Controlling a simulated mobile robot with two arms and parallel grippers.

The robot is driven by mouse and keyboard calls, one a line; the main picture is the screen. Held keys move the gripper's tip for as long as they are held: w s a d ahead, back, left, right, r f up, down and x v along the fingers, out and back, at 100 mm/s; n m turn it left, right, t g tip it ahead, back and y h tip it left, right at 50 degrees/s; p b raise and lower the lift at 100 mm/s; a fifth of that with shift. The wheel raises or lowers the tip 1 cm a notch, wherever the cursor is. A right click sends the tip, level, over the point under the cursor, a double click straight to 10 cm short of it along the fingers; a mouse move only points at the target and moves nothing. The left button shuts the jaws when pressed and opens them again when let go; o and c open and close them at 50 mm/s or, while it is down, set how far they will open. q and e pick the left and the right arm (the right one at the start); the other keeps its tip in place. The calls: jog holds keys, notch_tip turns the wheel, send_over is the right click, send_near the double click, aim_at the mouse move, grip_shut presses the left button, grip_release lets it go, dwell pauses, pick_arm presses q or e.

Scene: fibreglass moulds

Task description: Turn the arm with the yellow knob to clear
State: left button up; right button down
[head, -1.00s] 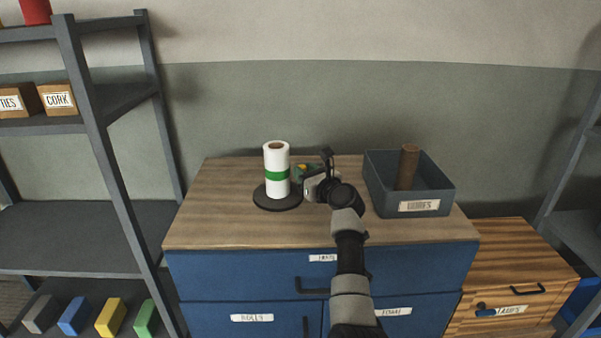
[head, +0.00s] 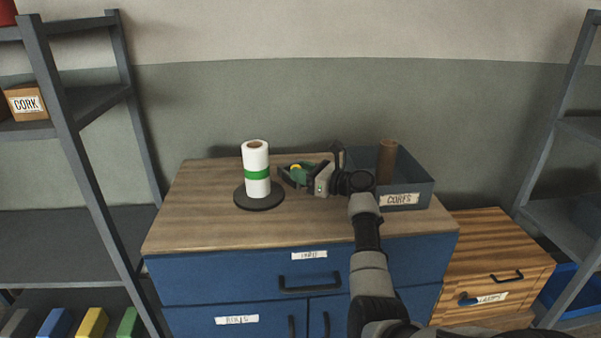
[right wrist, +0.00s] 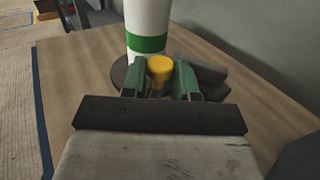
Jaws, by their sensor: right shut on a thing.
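A white roll with a green band (head: 256,165) stands upright on a round black base (head: 260,202) on the cabinet top. The yellow knob (head: 295,167) is to the right of the roll, between the green fingers of my right gripper (head: 297,174). In the right wrist view the yellow knob (right wrist: 160,67) sits between the two fingers, in front of the roll (right wrist: 147,22). A dark grey piece (right wrist: 207,73), perhaps the knob's arm, shows behind the right finger. Most of that arm is hidden. My left gripper is not in view.
A grey open bin (head: 407,184) with a brown tube (head: 387,160) stands close to the right of my gripper. The wooden cabinet top (head: 200,225) is clear at the front and left. Grey shelving (head: 75,160) stands at the left.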

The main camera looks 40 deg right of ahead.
jog(key=shift+f, duration=0.15)
jog(key=c, duration=1.1)
grip_release()
jog(key=s+d+r, duration=0.1)
jog(key=s+r, duration=0.2)
jog(key=s+d+r, duration=0.2)
jog(key=s+r, duration=0.2)
jog(key=s+d+r, duration=0.1)
jog(key=s+r, duration=0.2)
jog(key=r, duration=0.1)
jog(key=shift+s+d, duration=0.3)
jog(key=shift+s, duration=0.05)
